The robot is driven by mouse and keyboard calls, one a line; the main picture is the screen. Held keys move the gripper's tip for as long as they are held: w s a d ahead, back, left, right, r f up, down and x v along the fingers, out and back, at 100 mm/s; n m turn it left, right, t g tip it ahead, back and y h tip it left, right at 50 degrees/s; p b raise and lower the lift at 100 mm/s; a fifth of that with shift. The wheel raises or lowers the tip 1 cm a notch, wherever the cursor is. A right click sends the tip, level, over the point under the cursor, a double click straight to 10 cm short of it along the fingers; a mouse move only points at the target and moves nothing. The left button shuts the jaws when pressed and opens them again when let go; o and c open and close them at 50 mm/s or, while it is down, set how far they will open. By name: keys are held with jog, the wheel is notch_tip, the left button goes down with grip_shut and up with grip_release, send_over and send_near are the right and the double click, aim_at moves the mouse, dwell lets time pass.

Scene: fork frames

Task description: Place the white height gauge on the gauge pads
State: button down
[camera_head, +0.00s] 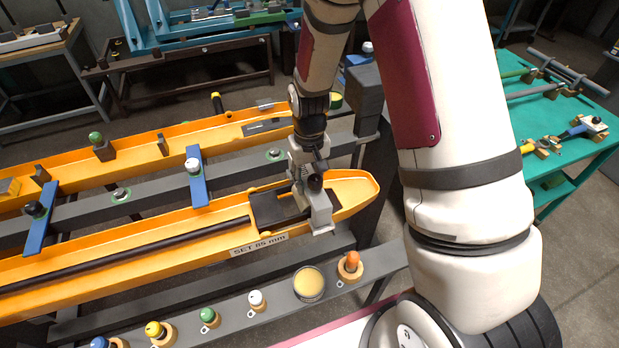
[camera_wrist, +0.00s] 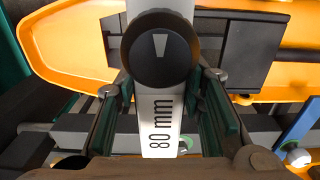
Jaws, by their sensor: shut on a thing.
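The white height gauge (camera_head: 319,211) is a pale upright piece at the right end of the near orange fork (camera_head: 352,190). In the wrist view the gauge (camera_wrist: 160,136) reads "80 mm" and has a round black knob (camera_wrist: 159,50) with a white mark. My gripper (camera_head: 308,172) is shut on the gauge from above; in the wrist view its green-padded fingers (camera_wrist: 165,105) flank it. Dark pads (camera_head: 270,208) lie on the fork beside the gauge, and dark plates (camera_wrist: 215,50) show in the wrist view. I cannot tell whether the gauge's foot touches them.
A label reading "SET 85 mm" (camera_head: 259,244) is on the near fork's side. Blue clamp bars (camera_head: 196,178) cross the rails. Coloured knobs, including an orange one (camera_head: 351,262), and a round yellow-topped dish (camera_head: 309,283) line the front rail. A teal table (camera_head: 575,120) stands right.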

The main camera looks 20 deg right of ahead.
jog(key=shift+f, duration=0.15)
jog(key=c, duration=1.1)
grip_release()
jog(key=shift+o, duration=0.2)
notch_tip(320, 180, up, 13)
jog(key=b, duration=0.1)
jog(key=s+r+t, duration=0.3)
jog(key=s+r, duration=0.6)
jog(key=r, duration=0.5)
jog(key=s+r+t, duration=0.2)
jog(key=s+r, duration=0.2)
jog(key=s, duration=0.8)
jog(key=shift+r, duration=0.25)
